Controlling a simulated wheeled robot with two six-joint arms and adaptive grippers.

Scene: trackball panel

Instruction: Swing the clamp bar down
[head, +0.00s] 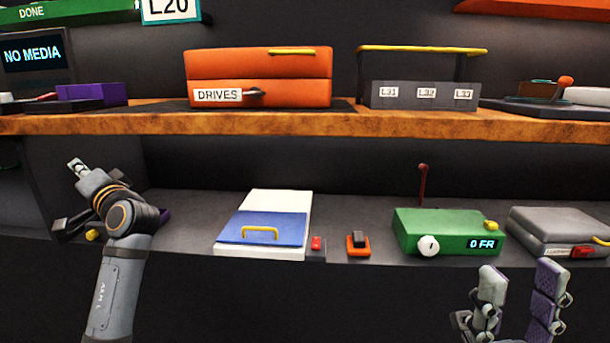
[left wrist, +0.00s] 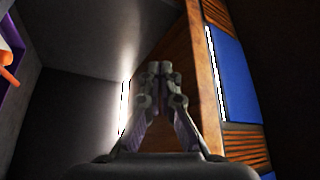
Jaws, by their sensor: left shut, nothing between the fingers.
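The bar that best fits the clamp bar is a yellow bar (head: 422,49) held raised on dark arms. It stands over a grey box (head: 408,96) with several white labels reading L31, L32 and L33, on the wooden shelf. My left gripper (head: 77,165) is at the far left, below the shelf and well away from the bar. In the left wrist view its fingertips (left wrist: 158,69) meet with nothing between them. My right gripper (head: 518,285) is at the bottom right, fingers apart and empty, below the bar and in front of the lower counter.
The wooden shelf (head: 150,125) runs across above the lower counter. An orange DRIVES case (head: 258,65) stands left of the grey box. On the counter are a blue-and-white lidded box (head: 265,228), a small orange switch (head: 358,252), a green device (head: 450,228) and a grey case (head: 555,225).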

